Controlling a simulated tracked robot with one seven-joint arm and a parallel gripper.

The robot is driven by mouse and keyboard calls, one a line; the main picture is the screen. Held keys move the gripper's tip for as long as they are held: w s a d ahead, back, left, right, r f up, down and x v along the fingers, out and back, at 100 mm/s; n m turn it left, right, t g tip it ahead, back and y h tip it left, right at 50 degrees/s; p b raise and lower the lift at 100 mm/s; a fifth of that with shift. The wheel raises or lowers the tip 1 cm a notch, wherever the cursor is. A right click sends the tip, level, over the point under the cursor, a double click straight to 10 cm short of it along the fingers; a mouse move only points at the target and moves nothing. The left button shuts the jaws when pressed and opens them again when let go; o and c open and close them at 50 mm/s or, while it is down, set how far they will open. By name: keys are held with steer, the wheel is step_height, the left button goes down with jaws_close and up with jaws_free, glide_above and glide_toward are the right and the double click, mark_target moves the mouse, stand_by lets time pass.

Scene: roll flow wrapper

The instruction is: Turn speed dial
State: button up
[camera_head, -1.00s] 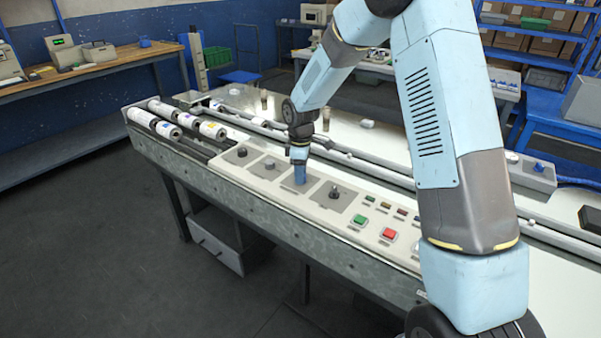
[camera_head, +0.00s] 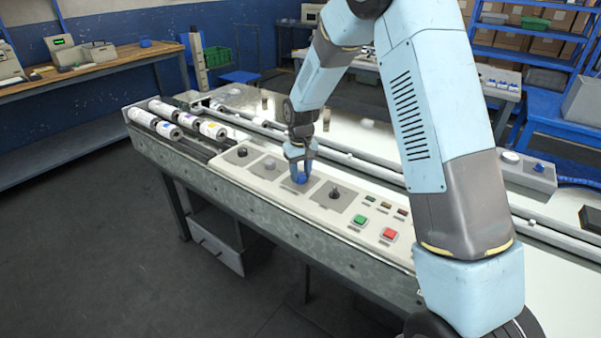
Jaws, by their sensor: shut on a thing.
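The control panel (camera_head: 315,211) runs along the front of the wrapper. It carries a row of knobs on grey square plates. My gripper (camera_head: 300,177) points down over the third plate from the left and is shut on a blue dial (camera_head: 300,179). The fingers partly hide this dial. A black knob (camera_head: 335,192) stands on the plate to the right. Another dark knob (camera_head: 242,152) and a grey knob (camera_head: 269,164) stand to the left. The labels are too small to read.
A green button (camera_head: 361,219) and a red button (camera_head: 389,234) sit right of the knobs. White rolls (camera_head: 168,130) lie at the panel's left end. A rail (camera_head: 350,160) runs behind the panel. A separate box with a blue knob (camera_head: 538,168) stands at the right.

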mark_target(301, 175)
steer(key=m, duration=0.4)
steer(key=shift+w+r+m, duration=0.15)
steer(key=shift+w+m, duration=0.05)
steer(key=shift+m, duration=0.2)
stand_by(0.4)
steer(key=o, duration=1)
steer(key=shift+s, duration=0.1)
steer(key=shift+o, duration=0.2)
step_height(301, 175, up, 14)
steer(key=shift+f, duration=0.25)
